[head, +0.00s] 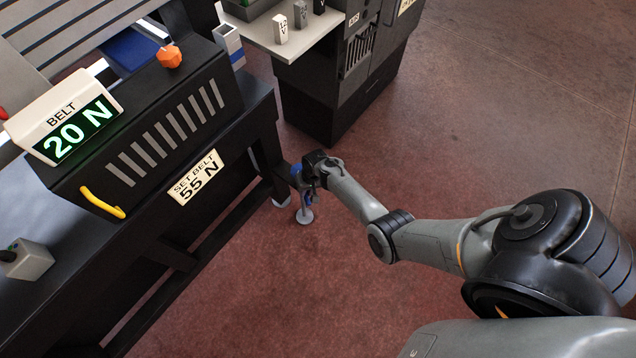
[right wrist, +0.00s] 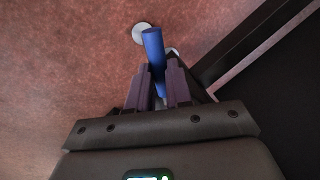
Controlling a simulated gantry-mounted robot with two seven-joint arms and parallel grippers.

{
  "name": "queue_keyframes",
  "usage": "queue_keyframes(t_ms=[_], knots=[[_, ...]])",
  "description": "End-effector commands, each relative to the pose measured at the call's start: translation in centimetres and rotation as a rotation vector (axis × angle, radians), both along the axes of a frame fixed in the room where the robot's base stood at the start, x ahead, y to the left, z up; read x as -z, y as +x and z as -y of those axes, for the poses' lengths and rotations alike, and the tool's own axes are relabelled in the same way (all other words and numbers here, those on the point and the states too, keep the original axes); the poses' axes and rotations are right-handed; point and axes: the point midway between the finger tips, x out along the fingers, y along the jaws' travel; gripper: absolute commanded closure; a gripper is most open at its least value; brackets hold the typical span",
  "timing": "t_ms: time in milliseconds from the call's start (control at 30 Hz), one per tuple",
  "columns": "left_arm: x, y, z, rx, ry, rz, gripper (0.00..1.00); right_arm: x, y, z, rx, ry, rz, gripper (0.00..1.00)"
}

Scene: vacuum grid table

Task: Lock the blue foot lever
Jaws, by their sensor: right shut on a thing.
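The blue foot lever (head: 296,171) is at the lower right corner of the black machine frame, just above a round grey foot (head: 304,215) on the floor. My right gripper (head: 308,180) reaches it from the right and is shut on it. In the right wrist view the blue lever (right wrist: 153,45) stands out between the two dark fingers (right wrist: 158,88), and its far end points towards the pale round foot (right wrist: 142,32). The fingers hide part of the lever, and I cannot tell its locking position. My left gripper is not in view.
The black machine frame (head: 235,225) stands left of the gripper, with a display reading 20 N (head: 80,133) and a label reading SET BELT 55 N (head: 195,178). A dark cabinet (head: 320,95) stands behind. The reddish floor (head: 270,300) in front is clear.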

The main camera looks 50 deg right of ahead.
Motion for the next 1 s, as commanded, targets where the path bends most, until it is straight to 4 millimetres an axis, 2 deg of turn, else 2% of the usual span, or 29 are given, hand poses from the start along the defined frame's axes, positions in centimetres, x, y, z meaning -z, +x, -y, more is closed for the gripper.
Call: queue_keyframes(t_ms=[200,500,1000], knots=[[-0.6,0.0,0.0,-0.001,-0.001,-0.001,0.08,-0.1,0.0,0.7,-0.217,-0.003,-0.002,1.00],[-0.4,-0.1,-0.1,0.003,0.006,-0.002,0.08,0.1,-0.2,2.2,-0.451,-0.003,-0.001,1.00],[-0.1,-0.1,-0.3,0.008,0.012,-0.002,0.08,0.1,-0.1,3.1,-0.611,-0.001,0.000,1.00]])
